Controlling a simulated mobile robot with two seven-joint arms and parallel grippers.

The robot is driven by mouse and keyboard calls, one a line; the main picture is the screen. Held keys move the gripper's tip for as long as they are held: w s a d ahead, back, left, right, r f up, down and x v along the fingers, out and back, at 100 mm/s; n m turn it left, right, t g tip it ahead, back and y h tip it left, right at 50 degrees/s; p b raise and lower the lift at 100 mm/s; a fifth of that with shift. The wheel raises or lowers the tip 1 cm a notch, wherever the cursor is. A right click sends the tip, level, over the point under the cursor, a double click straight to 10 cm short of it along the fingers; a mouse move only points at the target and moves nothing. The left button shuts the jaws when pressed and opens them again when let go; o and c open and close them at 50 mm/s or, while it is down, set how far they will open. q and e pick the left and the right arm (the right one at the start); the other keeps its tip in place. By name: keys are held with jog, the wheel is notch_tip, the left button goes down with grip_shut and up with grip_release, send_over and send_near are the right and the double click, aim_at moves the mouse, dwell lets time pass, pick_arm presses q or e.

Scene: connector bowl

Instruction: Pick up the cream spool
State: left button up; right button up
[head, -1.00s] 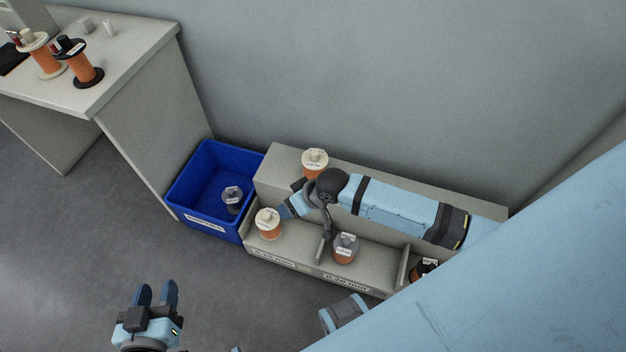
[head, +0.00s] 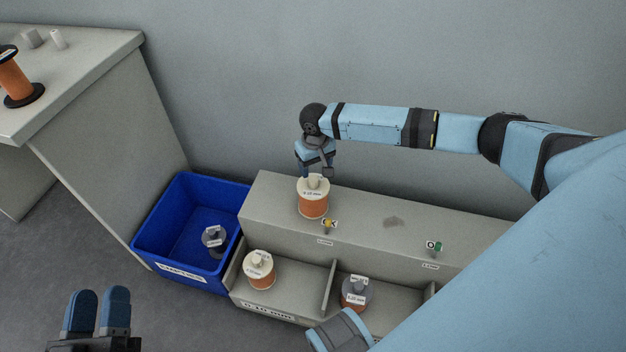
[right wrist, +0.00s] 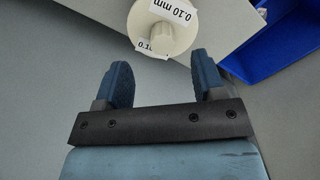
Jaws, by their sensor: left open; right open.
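A cream spool (head: 313,199) wound with orange wire stands upright on the upper step of the grey rack. Another cream spool (head: 259,270) stands in the left compartment of the lower step. My right gripper (head: 316,173) is open just behind and above the upper spool, partly hidden by its own wrist. In the right wrist view the cream spool's top (right wrist: 163,25), labelled 0.10 mm, lies just beyond the open fingertips (right wrist: 163,65), not between them. My left gripper (head: 98,305) is open and empty at the bottom left, away from the rack.
A blue bin (head: 172,213) with a grey spool (head: 214,240) in it stands left of the rack. A grey-topped spool (head: 356,291) sits right of the lower divider (head: 329,287). A table (head: 90,75) with an orange spool (head: 16,80) stands at left. A wall rises behind the rack.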

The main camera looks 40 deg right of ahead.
aim_at(313, 178)
notch_tip(313, 178, down, 3)
jog(key=shift+r+b, duration=0.2)
jog(key=shift+b, duration=0.15)
jog(key=f+b, duration=0.1)
jog(key=f, duration=0.1)
jog(key=f+b, duration=0.1)
jog(key=shift+w+a+f+b, duration=0.1)
jog(key=shift+w+f+b, duration=0.2)
jog(key=shift+f, duration=0.6)
pick_arm(q)
jog(key=f, duration=0.1)
jog(key=f+g, duration=0.1)
jog(key=f, duration=0.1)
jog(key=f+g, duration=0.1)
jog(key=f, duration=0.1)
jog(key=shift+w+d+f, duration=0.1)
jog(key=shift+w+d, duration=0.1)
jog(key=shift+d, duration=0.1)
pick_arm(e)
jog(key=shift+c, duration=0.4)
grip_shut()
jog(key=shift+r, duration=0.15)
